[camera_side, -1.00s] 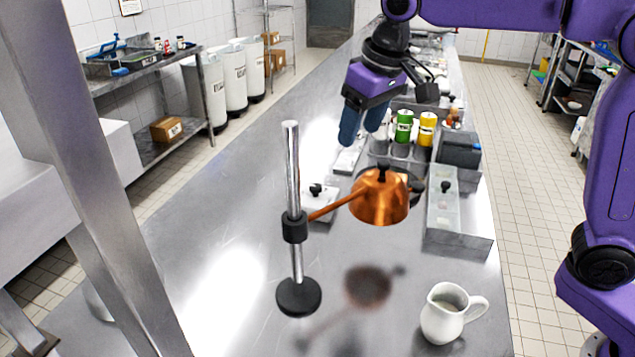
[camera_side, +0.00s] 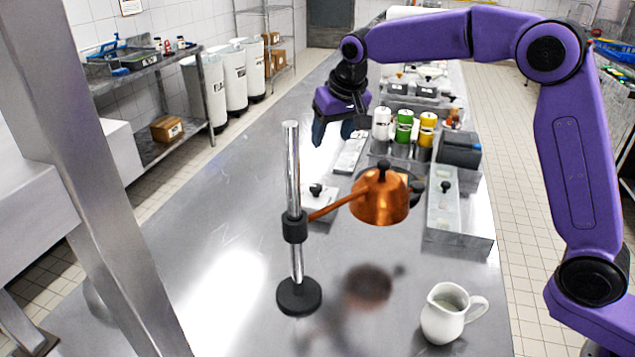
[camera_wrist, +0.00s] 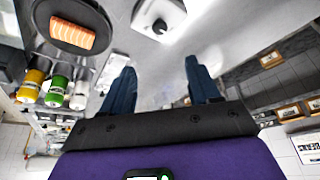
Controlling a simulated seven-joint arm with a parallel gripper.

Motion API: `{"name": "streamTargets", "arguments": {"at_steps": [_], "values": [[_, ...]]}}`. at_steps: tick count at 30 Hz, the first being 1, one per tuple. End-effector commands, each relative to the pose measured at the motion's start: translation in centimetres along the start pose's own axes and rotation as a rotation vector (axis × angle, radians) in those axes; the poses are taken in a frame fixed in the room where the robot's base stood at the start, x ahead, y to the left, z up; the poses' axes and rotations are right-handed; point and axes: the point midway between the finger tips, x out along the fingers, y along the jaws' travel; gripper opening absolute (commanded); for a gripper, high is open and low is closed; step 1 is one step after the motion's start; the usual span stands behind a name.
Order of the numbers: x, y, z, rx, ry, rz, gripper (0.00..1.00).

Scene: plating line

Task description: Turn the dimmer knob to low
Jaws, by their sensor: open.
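A small pale box with a black knob (camera_side: 316,188) on top lies on the steel counter, just left of the copper heat lamp (camera_side: 380,200) in the side view. I take this to be the dimmer knob. In the wrist view the box (camera_wrist: 142,22) and its knob (camera_wrist: 160,27) show at the top, beyond the fingertips. The knob's setting is too small to read. My gripper (camera_side: 333,130) is open and empty, above the counter and behind the knob in the side view. Its two blue fingers (camera_wrist: 160,75) are spread apart in the wrist view, not touching the knob.
The lamp hangs from a chrome post (camera_side: 292,170), in front of the knob box. A dark plate (camera_wrist: 52,36) with an orange fillet is beside the box. Bottles (camera_side: 404,128) stand behind, and a white jug (camera_side: 443,318) in front. The counter's left side is clear.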

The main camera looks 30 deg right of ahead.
Motion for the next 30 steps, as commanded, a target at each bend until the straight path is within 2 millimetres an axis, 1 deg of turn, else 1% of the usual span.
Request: {"name": "streamTargets", "arguments": {"at_steps": [5, 8, 24, 30], "values": [[1.3, 0.0, 0.2, 0.0, -0.002, 0.001, 0.61], [2.7, 0.0, 0.2, 0.0, -0.004, 0.001, 0.61], [12.8, 0.1, 0.2, 0.0, -0.003, 0.001, 0.61], [15.8, 0.0, 0.2, 0.0, -0.002, 0.0, 0.61]]}}
